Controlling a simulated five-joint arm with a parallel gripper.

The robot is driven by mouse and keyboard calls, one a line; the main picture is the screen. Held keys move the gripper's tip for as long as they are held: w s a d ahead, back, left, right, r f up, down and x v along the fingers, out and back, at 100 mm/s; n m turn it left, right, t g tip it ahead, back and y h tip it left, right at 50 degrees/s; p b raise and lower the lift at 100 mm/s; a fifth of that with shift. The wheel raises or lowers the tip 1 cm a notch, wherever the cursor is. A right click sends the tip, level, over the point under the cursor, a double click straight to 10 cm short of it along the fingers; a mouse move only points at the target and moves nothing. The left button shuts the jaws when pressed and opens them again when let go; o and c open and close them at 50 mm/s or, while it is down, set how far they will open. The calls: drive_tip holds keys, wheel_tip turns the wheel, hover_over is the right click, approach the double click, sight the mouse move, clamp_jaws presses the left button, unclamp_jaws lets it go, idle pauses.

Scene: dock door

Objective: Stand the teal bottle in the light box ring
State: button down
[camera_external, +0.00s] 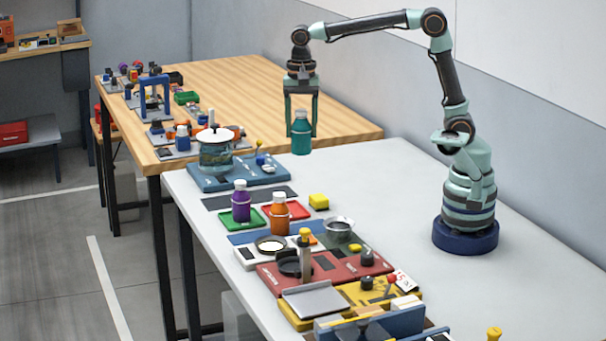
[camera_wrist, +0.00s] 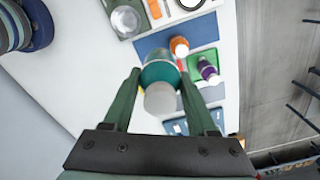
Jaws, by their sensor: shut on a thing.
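The teal bottle (camera_external: 302,142) has a pale grey cap and hangs upright between the fingers of my gripper (camera_external: 301,112), in the air. In the wrist view my gripper (camera_wrist: 161,78) is shut on the bottle (camera_wrist: 158,72), with the cap towards the camera. The light box (camera_external: 247,257) is a low white box with a dark ring (camera_external: 270,243) around a bright disc, on the white table. My gripper is above and well apart from it. In the wrist view, part of a dark ring (camera_wrist: 190,6) shows at the top edge.
A purple bottle (camera_external: 241,205) stands on a green tray and an orange bottle (camera_external: 279,217) on a red one, near the light box. A metal bowl (camera_external: 339,228) stands right of it. A lidded pot (camera_external: 215,155) is on a blue base. The table's right side is clear.

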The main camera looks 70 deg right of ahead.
drive_tip(key=w+a+r, duration=0.1)
drive_tip(key=w+a, duration=0.1)
drive_tip(key=a, duration=1.1)
wheel_tip(320, 180, down, 19)
drive_tip(key=shift+w+f, duration=0.1)
drive_tip(key=shift+f, duration=0.1)
drive_tip(key=shift+f, duration=0.1)
drive_tip(key=shift+f, duration=0.15)
drive_tip(key=shift+c, duration=1)
unclamp_jaws()
